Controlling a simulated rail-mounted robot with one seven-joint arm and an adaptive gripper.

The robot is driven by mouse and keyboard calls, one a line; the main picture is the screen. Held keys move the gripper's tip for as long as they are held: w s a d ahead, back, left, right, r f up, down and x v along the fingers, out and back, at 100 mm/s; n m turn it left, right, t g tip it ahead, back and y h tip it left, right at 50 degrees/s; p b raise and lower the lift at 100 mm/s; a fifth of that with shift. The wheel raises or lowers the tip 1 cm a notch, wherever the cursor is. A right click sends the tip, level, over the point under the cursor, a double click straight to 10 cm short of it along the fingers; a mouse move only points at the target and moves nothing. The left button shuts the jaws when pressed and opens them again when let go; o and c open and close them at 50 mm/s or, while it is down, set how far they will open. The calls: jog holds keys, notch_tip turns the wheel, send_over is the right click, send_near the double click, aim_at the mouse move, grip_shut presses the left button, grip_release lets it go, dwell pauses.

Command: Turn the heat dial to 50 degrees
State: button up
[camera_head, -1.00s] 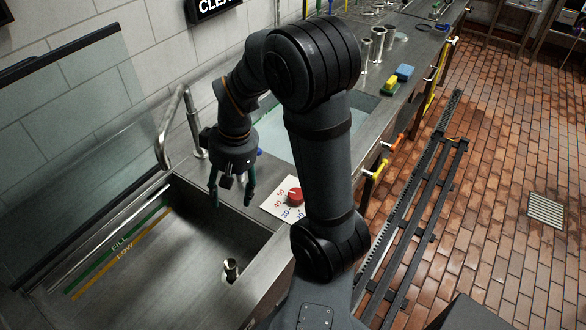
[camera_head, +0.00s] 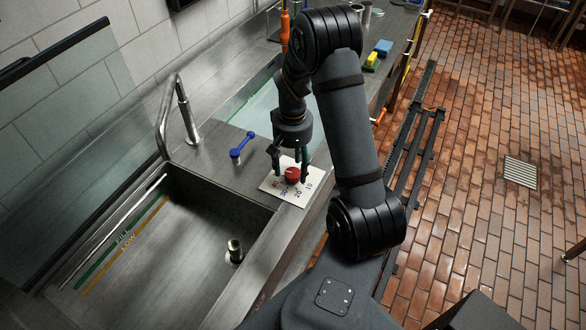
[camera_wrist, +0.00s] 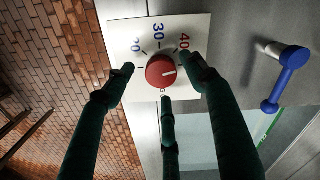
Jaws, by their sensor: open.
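The heat dial is a round red knob (camera_head: 293,174) on a white plate (camera_head: 272,184) with printed numbers, beside the sink. In the wrist view the red knob (camera_wrist: 160,71) sits near the top centre, with 20, 30 and 40 readable around it. Its white mark points right, past the 40, towards a finger; the number there is hidden. My gripper (camera_head: 291,166) is open above the dial, pointing down. In the wrist view its dark fingers (camera_wrist: 161,84) spread around the knob. I cannot tell whether any finger touches it.
A blue lever (camera_head: 242,147) stands on the counter left of the plate. The sink basin (camera_head: 165,255) with FILL and LOW lines lies in front, with a metal faucet (camera_head: 187,118) behind. Yellow and blue blocks (camera_head: 377,54) lie farther back.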

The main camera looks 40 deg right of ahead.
jog(key=shift+f, duration=1)
jog(key=shift+c, duration=1.2)
